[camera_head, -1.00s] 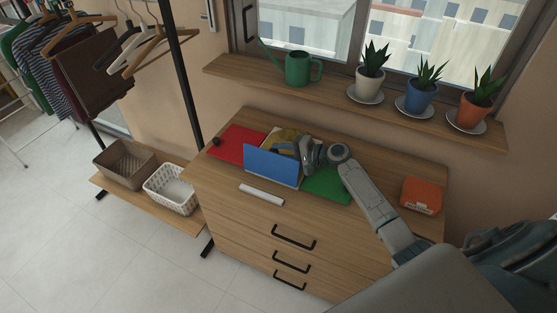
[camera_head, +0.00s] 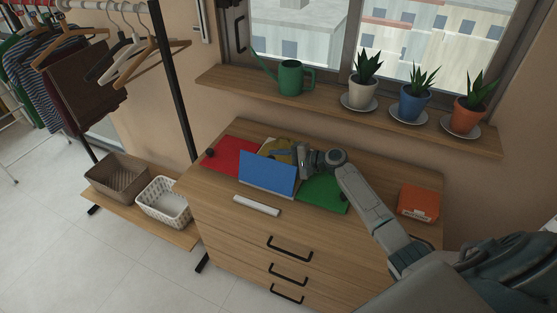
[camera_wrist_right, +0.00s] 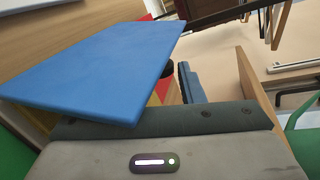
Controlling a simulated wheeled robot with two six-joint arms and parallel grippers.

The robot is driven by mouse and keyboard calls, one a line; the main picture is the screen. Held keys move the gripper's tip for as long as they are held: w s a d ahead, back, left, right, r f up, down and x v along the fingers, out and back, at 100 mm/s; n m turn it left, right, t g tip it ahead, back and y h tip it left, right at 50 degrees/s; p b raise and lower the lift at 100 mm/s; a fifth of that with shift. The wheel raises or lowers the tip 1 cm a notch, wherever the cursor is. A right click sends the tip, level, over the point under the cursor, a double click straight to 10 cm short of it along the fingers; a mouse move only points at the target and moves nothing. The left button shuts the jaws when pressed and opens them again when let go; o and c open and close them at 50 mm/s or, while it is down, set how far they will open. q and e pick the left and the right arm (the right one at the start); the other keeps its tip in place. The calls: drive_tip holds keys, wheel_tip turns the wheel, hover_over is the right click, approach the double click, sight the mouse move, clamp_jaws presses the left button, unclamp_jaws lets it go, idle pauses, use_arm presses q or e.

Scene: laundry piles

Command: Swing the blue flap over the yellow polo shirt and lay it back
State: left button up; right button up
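The blue flap (camera_head: 267,174) stands tilted up at the front of the folding board on the dresser top. The yellow polo shirt (camera_head: 278,146) shows only partly behind it; the rest is hidden by the flap and my gripper. My right gripper (camera_head: 284,152) is just behind the flap, over the shirt. In the right wrist view the flap (camera_wrist_right: 100,65) spreads across the upper left, close to the gripper body, with one dark blue finger (camera_wrist_right: 190,85) beside it. Whether the fingers grip the flap is hidden. My left gripper is out of view.
The red panel (camera_head: 231,155) lies at left and the green panel (camera_head: 323,194) at right. A white bar (camera_head: 256,205) lies in front, an orange pack (camera_head: 418,203) at right. The sill (camera_head: 330,112) with pots and a green watering can (camera_head: 291,78) is behind.

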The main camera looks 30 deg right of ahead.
drive_tip(key=shift+o, duration=1.1)
drive_tip(key=shift+s+d, duration=0.15)
drive_tip(key=b+v, duration=0.3)
drive_tip(key=v, duration=0.7)
drive_tip(key=shift+r, duration=0.2)
drive_tip(key=shift+s+d, duration=0.1)
drive_tip(key=shift+s, duration=0.05)
